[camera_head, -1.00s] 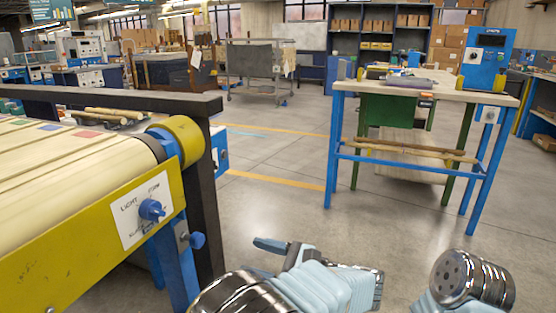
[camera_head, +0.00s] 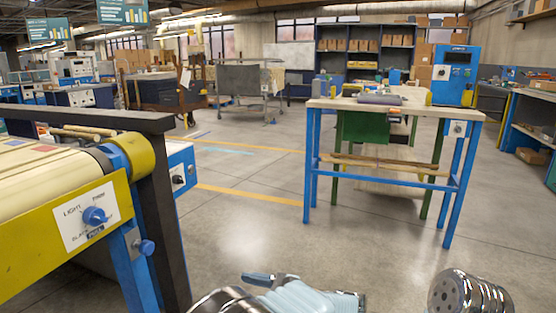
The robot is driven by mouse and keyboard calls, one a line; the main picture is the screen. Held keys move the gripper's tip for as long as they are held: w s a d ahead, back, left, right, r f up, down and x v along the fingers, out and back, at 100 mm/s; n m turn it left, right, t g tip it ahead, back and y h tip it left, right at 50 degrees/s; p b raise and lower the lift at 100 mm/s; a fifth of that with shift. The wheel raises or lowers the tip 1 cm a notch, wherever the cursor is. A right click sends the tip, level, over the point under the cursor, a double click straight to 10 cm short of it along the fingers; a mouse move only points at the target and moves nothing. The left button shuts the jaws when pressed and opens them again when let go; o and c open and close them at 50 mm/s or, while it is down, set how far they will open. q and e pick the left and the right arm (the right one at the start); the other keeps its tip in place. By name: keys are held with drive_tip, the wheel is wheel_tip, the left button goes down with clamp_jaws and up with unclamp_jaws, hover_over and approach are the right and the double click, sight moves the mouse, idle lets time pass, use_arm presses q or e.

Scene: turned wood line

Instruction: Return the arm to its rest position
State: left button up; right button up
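My two arms show only in part at the bottom edge of the head view. One arm shows a chrome joint, a light blue ribbed link and a small grey-blue part that may belong to my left gripper (camera_head: 260,279). Its fingertips cannot be made out, so I cannot tell whether it is open or shut. No held object shows there. At the lower right only a chrome, drum-shaped joint of my other arm shows. My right gripper is out of view.
A yellow-sided sander or conveyor (camera_head: 70,240) with a blue knob (camera_head: 94,215) stands close at left, beside a dark post (camera_head: 160,220). A blue-legged workbench (camera_head: 455,190) stands ahead to the right. The grey floor (camera_head: 245,235) between them is clear.

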use_arm(q)
drive_tip(key=s+a+f+g+h, duration=0.1)
drive_tip(key=a+f+g+h, duration=0.3)
drive_tip(key=f, duration=1)
drive_tip(key=s+f+n+h, duration=0.8)
drive_tip(key=f+n, duration=0.2)
drive_tip(key=f, duration=0.2)
drive_tip(key=s+a+f+n+h, duration=0.1)
drive_tip(key=s+f+n+h, duration=0.7)
drive_tip(key=f+n, duration=0.3)
drive_tip(key=shift+s+f+g, duration=0.4)
drive_tip(key=shift+f, duration=0.2)
